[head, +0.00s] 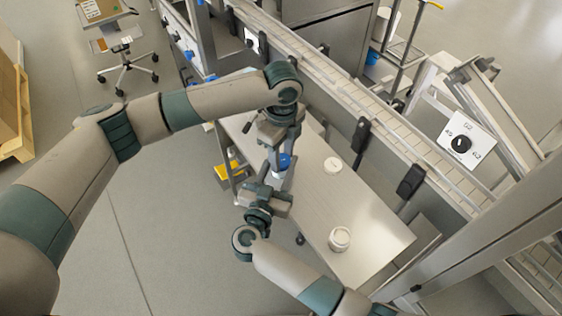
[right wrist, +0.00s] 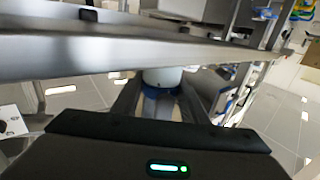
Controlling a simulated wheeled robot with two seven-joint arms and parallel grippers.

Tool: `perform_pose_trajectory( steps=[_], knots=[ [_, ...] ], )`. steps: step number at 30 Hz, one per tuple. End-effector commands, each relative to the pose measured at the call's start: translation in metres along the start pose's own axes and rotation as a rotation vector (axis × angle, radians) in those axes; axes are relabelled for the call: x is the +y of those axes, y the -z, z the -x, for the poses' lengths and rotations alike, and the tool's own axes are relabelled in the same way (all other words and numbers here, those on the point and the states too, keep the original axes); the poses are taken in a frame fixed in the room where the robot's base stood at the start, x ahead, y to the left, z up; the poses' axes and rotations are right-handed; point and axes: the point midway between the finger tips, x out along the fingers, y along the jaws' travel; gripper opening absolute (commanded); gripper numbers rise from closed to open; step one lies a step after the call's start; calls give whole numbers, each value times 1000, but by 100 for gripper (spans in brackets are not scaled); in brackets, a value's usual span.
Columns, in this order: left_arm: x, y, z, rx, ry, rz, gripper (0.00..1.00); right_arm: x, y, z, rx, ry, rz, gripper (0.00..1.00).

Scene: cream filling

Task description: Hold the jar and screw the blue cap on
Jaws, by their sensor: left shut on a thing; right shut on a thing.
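A blue cap (head: 285,160) shows in the head view, directly above a white jar (head: 279,175). My left gripper (head: 280,147) reaches down from above and is shut on the blue cap. My right gripper (head: 272,186) comes from below and is shut on the jar, near the table's left edge. Whether the cap is seated on the jar is too small to tell. In the right wrist view the white jar (right wrist: 162,76) is between the fingers of my right gripper (right wrist: 160,100), with some blue beside it.
A conveyor (head: 345,95) runs along behind the table. Yellow bins (head: 228,170) sit to the left. Most of the tabletop is clear.

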Motion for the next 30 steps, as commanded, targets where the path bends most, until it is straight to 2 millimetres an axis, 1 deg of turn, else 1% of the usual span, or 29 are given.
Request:
perform_pose_trajectory(
  steps=[6,9,12,23,26,30],
  knots=[
    [0,-1,0,-2,0,-231,5,0,0,0,0,0,0,15],
    [0,-1,0,-2,0,-301,5,0,0,0,0,1,1,18],
    [1,0,0,-2,0,-331,5,0,0,0,0,2,1,20],
    [0,0,0,-2,1,-355,5,-1,0,1,0,4,1,21],
    [0,0,0,-2,1,-409,5,-1,0,1,0,5,1,22],
    [1,0,0,-2,0,-543,5,-1,0,1,0,5,1,26]
  ],
)
